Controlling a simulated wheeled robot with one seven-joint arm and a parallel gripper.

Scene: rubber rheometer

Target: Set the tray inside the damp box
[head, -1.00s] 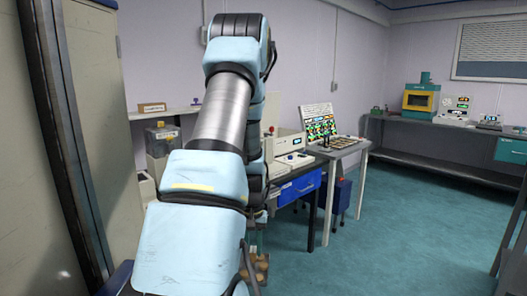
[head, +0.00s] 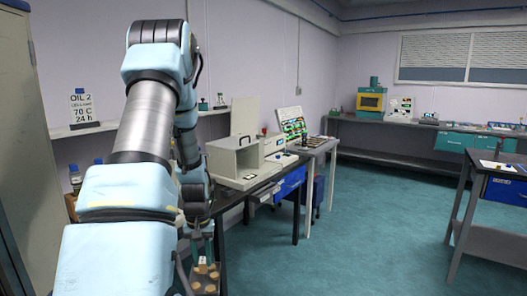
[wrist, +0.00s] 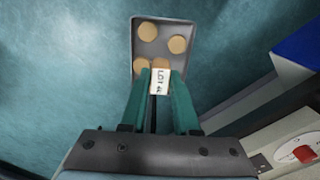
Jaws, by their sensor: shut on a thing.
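In the head view the tray (head: 204,277) hangs below my arm at the bottom, beside the dark bench. A grey box (head: 236,160) with a black handle and an open side stands on that bench. It may be the damp box; I cannot read a name on it.
A white instrument (head: 272,146) stands right of the box, above a blue drawer (head: 290,185). A sign (head: 82,106) and bottles stand at left. A grey table (head: 484,215) is at right. The floor (head: 350,230) between is clear.

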